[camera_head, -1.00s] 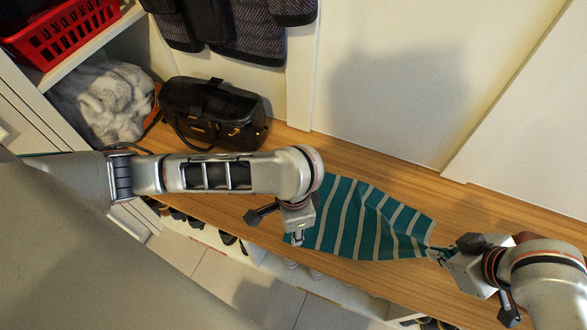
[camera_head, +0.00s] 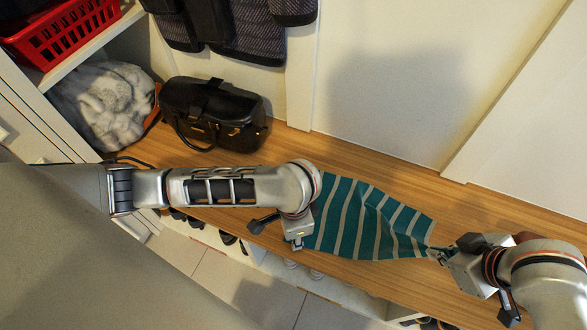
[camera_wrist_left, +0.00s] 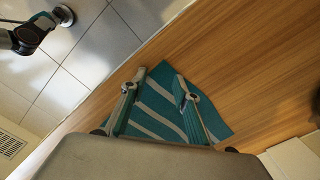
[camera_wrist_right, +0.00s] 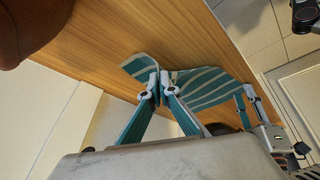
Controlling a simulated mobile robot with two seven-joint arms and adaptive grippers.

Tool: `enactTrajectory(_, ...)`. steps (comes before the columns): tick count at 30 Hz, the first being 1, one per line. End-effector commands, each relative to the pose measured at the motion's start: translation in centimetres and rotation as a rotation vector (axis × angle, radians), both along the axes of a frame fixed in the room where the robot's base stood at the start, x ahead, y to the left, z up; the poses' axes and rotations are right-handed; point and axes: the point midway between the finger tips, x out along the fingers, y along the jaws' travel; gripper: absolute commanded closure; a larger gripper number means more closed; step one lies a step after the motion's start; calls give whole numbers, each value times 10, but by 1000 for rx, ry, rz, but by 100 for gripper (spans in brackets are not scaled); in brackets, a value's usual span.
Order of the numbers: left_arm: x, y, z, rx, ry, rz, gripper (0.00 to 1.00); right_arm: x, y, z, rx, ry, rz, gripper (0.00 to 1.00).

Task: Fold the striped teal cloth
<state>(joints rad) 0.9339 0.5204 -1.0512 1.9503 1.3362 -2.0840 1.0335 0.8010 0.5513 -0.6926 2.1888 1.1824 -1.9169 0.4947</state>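The teal cloth with pale stripes (camera_head: 365,222) lies spread on the wooden bench. Its right end narrows and bunches into my right gripper (camera_head: 436,254). In the right wrist view the cloth (camera_wrist_right: 212,86) shows beyond the right fingertips (camera_wrist_right: 158,80), which are close together on it. My left gripper (camera_head: 297,245) is at the cloth's left end, by the bench's front edge. In the left wrist view its fingers (camera_wrist_left: 160,82) are apart, with cloth (camera_wrist_left: 158,106) between and below them. Contact there is unclear. The left forearm and wrist hide part of the cloth's left end.
A black handbag (camera_head: 213,112) stands on the bench at the back left, beside a grey fluffy item (camera_head: 104,105). A red basket (camera_head: 68,38) is on the shelf above. Shoes (camera_head: 228,239) sit below the front edge. Bare bench (camera_head: 400,180) lies behind the cloth.

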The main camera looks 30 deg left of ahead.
Motion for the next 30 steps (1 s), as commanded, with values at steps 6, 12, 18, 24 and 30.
enactTrajectory(6, -1, 0, -1, 1, 2, 1, 100, 0, 0, -1, 0, 1, 0, 100)
enactTrajectory(12, -1, 0, -1, 1, 2, 1, 100, 0, 0, -1, 0, 1, 0, 100)
enactTrajectory(18, 0, 0, -1, 1, 2, 1, 100, 0, 0, -1, 0, 1, 0, 100)
enactTrajectory(24, 0, 0, -1, 1, 1, 1, 100, 0, 0, -1, -1, 1, 0, 100)
enactTrajectory(30, 0, 0, -1, 1, 1, 1, 100, 0, 0, 0, -1, 1, 0, 100)
